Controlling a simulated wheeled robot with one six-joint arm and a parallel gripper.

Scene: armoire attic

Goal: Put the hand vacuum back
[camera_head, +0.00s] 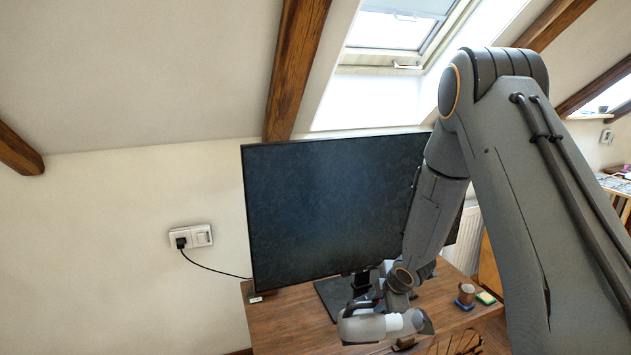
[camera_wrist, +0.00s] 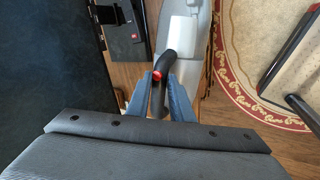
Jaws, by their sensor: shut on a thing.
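The vacuum's body extends toward the top of that view. No dock or holder for it can be made out.
A large monitor (camera_head: 325,205) stands on the wooden desk (camera_head: 283,322), close behind my gripper. A brown cup (camera_head: 466,293) and a yellow-green sponge (camera_head: 485,298) are on the desk's right. A wall socket (camera_head: 191,236) has a black cable. A patterned rug (camera_wrist: 238,45) lies on the floor.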

